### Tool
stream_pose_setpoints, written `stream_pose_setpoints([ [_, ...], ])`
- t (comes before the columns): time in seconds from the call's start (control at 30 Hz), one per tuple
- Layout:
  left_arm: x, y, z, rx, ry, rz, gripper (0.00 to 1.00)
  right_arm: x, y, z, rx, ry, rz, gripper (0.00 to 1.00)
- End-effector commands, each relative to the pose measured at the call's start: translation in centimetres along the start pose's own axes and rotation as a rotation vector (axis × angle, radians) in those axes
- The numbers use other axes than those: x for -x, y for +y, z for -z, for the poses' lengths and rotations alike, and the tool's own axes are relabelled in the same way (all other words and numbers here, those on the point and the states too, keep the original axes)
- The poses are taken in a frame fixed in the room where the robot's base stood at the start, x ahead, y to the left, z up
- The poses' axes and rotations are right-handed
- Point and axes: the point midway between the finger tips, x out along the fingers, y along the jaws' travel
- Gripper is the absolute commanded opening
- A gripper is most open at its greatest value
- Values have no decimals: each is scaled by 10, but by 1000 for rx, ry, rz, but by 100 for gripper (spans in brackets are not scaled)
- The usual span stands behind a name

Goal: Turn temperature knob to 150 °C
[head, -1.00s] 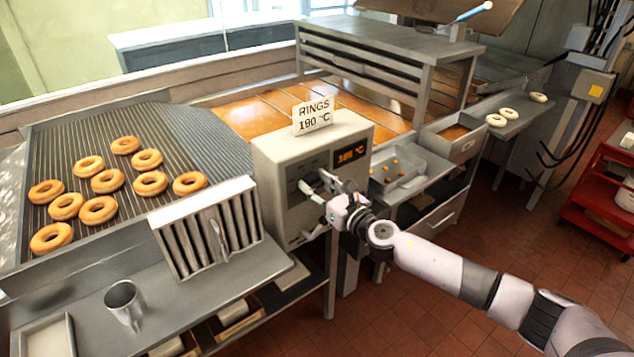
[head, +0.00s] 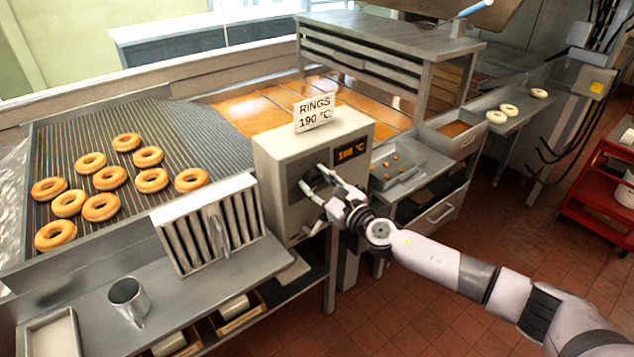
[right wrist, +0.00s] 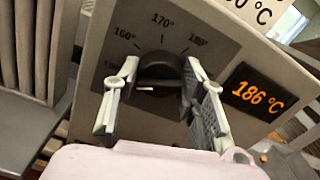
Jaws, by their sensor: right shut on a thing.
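The temperature knob (right wrist: 160,68) is dark and round, on the front of a grey control box (head: 280,165). In the right wrist view it sits between the fingers of my right gripper (right wrist: 162,72), which are shut on it. My left gripper is out of view.
A sign reading RINGS 190 °C (head: 314,113) stands on the box. Several fried rings (head: 109,178) lie on the rack at left. A slatted metal unit (head: 207,226) stands close left of the box. A metal cup (head: 129,300) stands on the front shelf.

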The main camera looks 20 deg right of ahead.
Motion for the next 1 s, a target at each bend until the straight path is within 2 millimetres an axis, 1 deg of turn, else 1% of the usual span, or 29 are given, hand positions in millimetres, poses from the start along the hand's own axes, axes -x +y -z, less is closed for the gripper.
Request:
stream_pose_setpoints([
  [0.07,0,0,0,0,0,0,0,1,1,2,1,4,-2,10],
  [0.1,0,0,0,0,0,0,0,1,1,2,1,4,-2,40],
  [0.37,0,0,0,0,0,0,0,0,0,1,0,2,-1,57],
  [0.4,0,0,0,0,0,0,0,0,0,1,0,2,-1,59],
  [0.67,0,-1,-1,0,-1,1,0,0,0,0,0,1,0,59],
  [0.77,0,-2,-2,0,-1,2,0,5,0,1,0,2,-1,59],
  [0.87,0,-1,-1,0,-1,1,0,18,0,2,1,3,-1,59],
  [0.97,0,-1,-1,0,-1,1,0,38,0,3,0,5,-2,59],
  [1.0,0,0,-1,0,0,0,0,47,0,3,1,5,-2,59],
])
